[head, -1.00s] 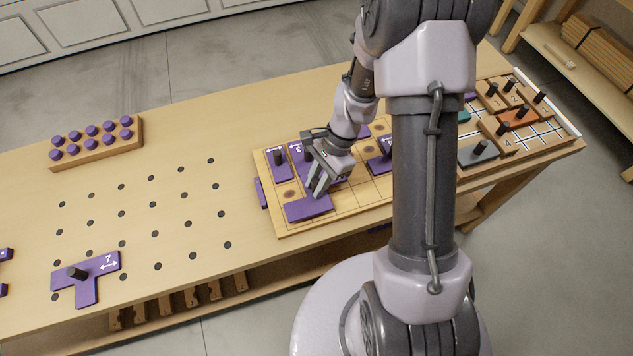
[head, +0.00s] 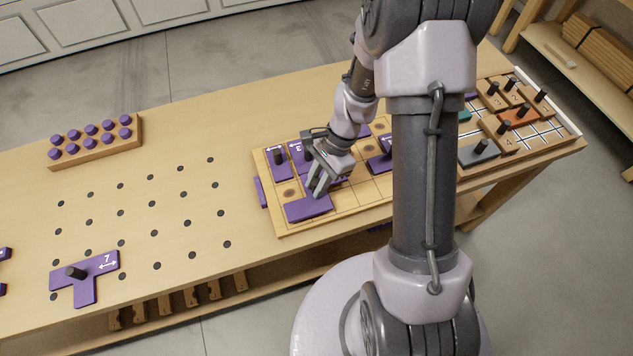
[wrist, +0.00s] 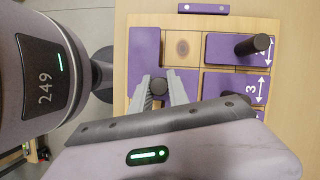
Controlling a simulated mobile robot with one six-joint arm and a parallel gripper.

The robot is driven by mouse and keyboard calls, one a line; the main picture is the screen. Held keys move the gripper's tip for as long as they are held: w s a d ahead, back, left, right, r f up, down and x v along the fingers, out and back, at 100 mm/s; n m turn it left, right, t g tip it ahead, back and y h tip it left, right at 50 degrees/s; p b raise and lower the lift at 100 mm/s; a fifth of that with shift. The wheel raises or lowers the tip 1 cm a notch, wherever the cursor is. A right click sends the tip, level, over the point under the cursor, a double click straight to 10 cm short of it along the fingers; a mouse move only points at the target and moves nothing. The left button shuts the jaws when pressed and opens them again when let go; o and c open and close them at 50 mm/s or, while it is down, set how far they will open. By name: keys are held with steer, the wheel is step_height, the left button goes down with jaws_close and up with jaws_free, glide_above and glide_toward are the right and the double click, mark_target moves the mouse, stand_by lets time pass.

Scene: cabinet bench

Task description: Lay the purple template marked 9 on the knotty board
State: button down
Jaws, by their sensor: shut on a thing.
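My gripper (head: 318,190) is shut on the dark knob (wrist: 158,87) of a purple template (head: 307,208). The template also shows in the wrist view (wrist: 145,48). It lies over the front left corner of the knotty board (head: 347,200), level with it; I cannot tell if it is fully down. Its number is hidden, so I cannot read a 9. A bare knot cell (wrist: 181,46) shows between it and a purple template with a knob (wrist: 229,47). The template marked 3 (head: 299,163) lies beside that one on the board.
A purple template marked 7 (head: 84,275) lies on the dotted left part of the bench. A peg block (head: 96,140) stands behind it. A purple bar (wrist: 203,9) sits at the board's left edge. A second board with numbered pieces (head: 518,118) is at the right.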

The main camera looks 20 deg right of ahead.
steer(key=shift+f, duration=0.2)
stand_by(0.4)
steer(key=shift+f+b, duration=0.5)
steer(key=shift+b, duration=0.1)
steer(key=shift+f, duration=0.2)
stand_by(0.5)
steer(key=c, duration=0.8)
jaws_free()
steer(key=shift+r, duration=0.15)
step_height(320, 180, up, 8)
steer(key=p, duration=0.6)
